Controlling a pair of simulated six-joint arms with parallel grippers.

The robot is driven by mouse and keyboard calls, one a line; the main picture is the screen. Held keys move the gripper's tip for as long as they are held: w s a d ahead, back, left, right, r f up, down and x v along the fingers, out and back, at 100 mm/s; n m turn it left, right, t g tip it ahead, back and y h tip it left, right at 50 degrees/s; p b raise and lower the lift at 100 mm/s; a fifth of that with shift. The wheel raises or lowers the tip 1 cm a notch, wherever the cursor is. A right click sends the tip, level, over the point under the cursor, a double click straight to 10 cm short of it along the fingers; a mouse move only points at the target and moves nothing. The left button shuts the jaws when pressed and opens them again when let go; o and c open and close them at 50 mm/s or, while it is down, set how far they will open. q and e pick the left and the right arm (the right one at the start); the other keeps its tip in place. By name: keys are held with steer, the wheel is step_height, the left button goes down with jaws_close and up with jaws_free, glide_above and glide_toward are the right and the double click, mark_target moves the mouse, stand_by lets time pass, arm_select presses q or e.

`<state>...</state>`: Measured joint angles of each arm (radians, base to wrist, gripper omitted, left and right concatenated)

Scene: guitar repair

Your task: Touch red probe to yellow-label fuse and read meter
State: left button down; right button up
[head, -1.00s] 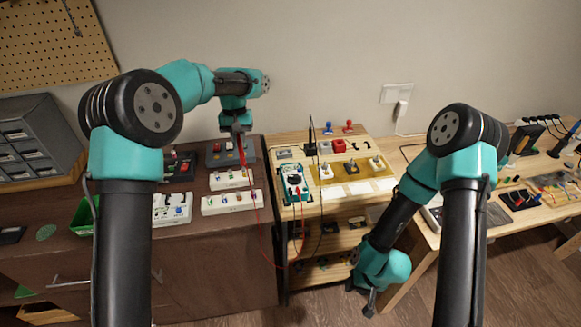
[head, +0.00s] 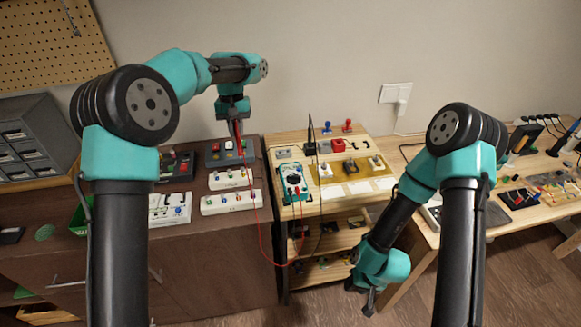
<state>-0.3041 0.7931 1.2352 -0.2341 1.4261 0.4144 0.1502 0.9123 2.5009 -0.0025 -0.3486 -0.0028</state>
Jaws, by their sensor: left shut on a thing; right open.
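My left gripper (head: 238,130) is shut on the red probe (head: 240,146) and holds it point down over the dark cabinet top, by the grey box with coloured buttons. The red lead (head: 261,235) hangs from the probe, loops below the cabinet edge and rises to the teal meter (head: 293,181). The meter lies on the wooden shelf unit; its reading is too small to make out. Two white fuse strips (head: 229,180) (head: 231,203) lie in front of the probe. I cannot tell which fuse has the yellow label. My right gripper (head: 368,303) is open and empty, low before the right bench.
The grey button box (head: 214,153) stands close beside the probe. A white box (head: 170,208) lies left of the strips. A yellow mat (head: 320,181) with several switch-like parts lies right of the meter. The dark cabinet's front top edge is clear.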

arm_select(q)
steer(key=shift+v, duration=0.9)
